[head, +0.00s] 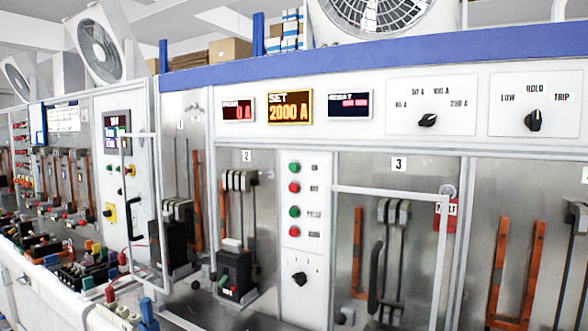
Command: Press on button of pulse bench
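The pulse bench (377,104) fills the middle and right of the head view. Its narrow white button panel (306,225) stands between bays 2 and 3. On it, from top to bottom, are a green button (294,168), a red button (294,188), a second green button (294,212) and a second red button (294,232). The top label seems to read ON, though the print is small. A black rotary knob (299,279) sits below them. The amber display (290,107) reads SET 2000 A, and the red display (238,111) reads 0 A. Neither gripper shows.
A framed clear door (390,193) stands ajar in front of bay 3, right of the button panel. Another framed door (159,225) stands out at the left. Black breakers (236,268) sit in the bays. A cluttered bench (75,262) runs along the lower left.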

